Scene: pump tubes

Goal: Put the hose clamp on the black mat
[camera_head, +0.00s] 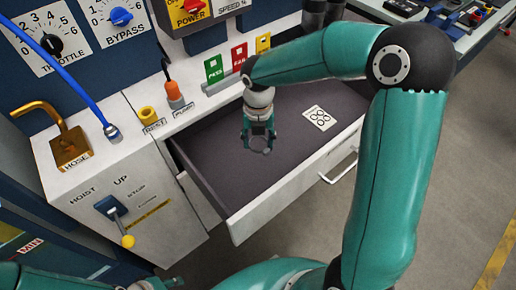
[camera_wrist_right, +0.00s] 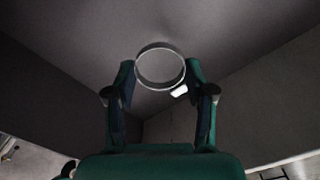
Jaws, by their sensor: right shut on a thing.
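My right gripper (camera_head: 259,148) reaches down into the open drawer. It is shut on the hose clamp, a thin grey metal ring (camera_wrist_right: 160,88) held between the fingertips in the right wrist view. In the head view the ring shows faintly at the fingertips (camera_head: 266,151). I cannot tell the gap between ring and floor. Part of what looks like my left gripper (camera_head: 158,284) shows at the bottom edge, too cut off to read.
A white card with circles (camera_head: 319,118) lies on the drawer floor to the right. The drawer's pale front wall (camera_head: 290,185) and side walls surround the gripper. The cabinet top holds a brass hose fitting (camera_head: 70,145), a yellow ring (camera_head: 148,115) and an orange plug (camera_head: 175,92).

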